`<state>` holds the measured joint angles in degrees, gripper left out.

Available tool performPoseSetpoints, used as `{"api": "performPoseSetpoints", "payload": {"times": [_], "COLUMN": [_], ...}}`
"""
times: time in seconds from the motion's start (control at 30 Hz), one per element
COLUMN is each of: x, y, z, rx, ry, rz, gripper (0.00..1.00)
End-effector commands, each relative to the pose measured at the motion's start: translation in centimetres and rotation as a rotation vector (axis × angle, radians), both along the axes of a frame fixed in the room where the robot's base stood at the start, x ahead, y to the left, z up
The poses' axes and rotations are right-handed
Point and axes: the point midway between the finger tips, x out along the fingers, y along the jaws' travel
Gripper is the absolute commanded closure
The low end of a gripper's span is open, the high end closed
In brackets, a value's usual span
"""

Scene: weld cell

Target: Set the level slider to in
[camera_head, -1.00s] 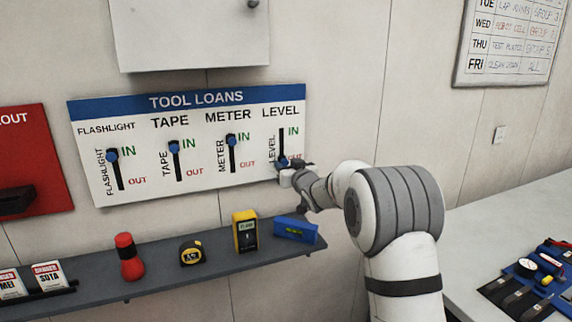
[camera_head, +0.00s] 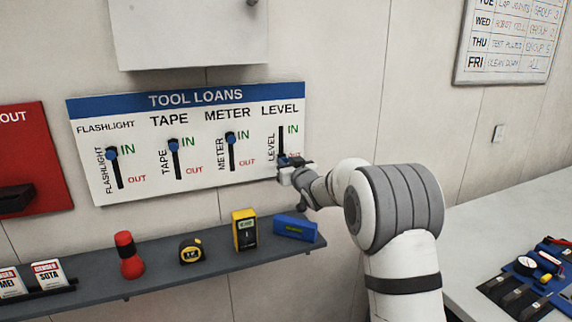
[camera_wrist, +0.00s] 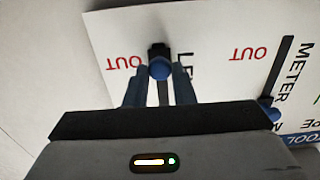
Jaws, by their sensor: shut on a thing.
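The level slider is the rightmost on the tool loans board (camera_head: 190,186). Its blue knob (camera_head: 282,161) sits low in its slot, by the OUT end, with the IN label above it. In the wrist view the round blue knob (camera_wrist: 160,68) shows between the two fingers, near an OUT label. My gripper (camera_head: 287,168) is at this knob and shut on it, partly covering the level OUT label in the head view.
The flashlight (camera_head: 112,153), tape (camera_head: 174,145) and meter (camera_head: 230,138) sliders have their knobs near IN. A shelf (camera_head: 150,275) below the board holds a red flashlight, a tape measure, a yellow meter and a blue level (camera_head: 296,228). A white cabinet hangs above.

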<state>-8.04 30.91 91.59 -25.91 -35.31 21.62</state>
Motion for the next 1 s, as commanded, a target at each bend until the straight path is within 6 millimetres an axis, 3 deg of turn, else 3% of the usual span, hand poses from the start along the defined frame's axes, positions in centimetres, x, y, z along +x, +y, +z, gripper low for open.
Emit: {"api": "performPoseSetpoints", "payload": {"times": [0.13, 0.3, 0.43, 0.87, 0.9, 1.0], "x": [0.0, 0.0, 0.0, 0.0, 0.0, 0.0], "y": [0.1, 0.1, 0.1, 0.1, 0.1, 0.1], "z": [1.9, 6.4, 8.8, 9.8, 9.8, 9.7], "rx": [0.0, -0.002, -0.001, 0.002, 0.002, 0.001], "ry": [-0.003, -0.004, -0.004, -0.008, -0.008, -0.006], "rz": [0.002, 0.002, 0.002, 0.003, 0.003, 0.002], "gripper": [1.0, 1.0, 1.0, 1.0, 0.74, 0.66]}}
